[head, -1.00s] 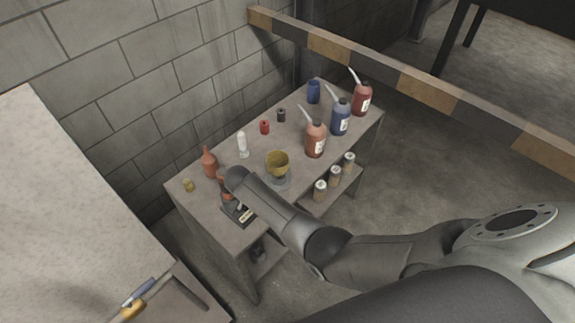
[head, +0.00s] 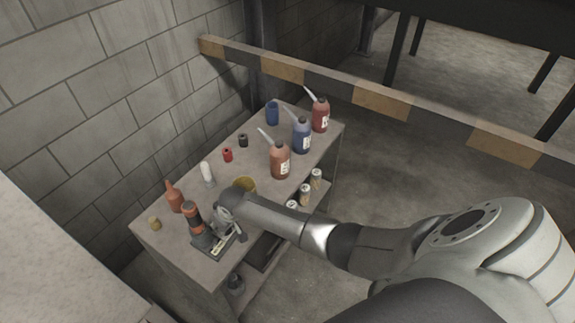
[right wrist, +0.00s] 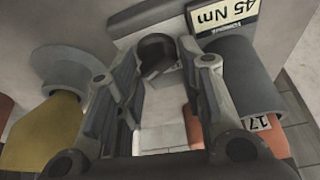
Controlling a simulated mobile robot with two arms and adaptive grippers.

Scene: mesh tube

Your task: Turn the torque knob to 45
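The torque tool (head: 190,216), dark with orange-red bands, stands on a small base (head: 210,250) at the bench's near end. In the right wrist view a dark cylinder (right wrist: 240,80) on an orange-red body carries a "17"; it lies just right of one finger. A "45 Nm" label (right wrist: 222,16) sits on the base behind it. My right gripper (head: 224,222) is beside the tool, to its right. In the right wrist view its fingers (right wrist: 160,72) are apart, with a dark rounded part between them; contact cannot be told. My left gripper is out of view.
A yellow cup (head: 246,184) is partly hidden behind my right arm. A brown bottle (head: 174,198), white bottle (head: 207,174) and red can (head: 227,155) stand along the wall side. Spouted bottles (head: 280,160) fill the far end. A striped beam (head: 380,101) runs behind.

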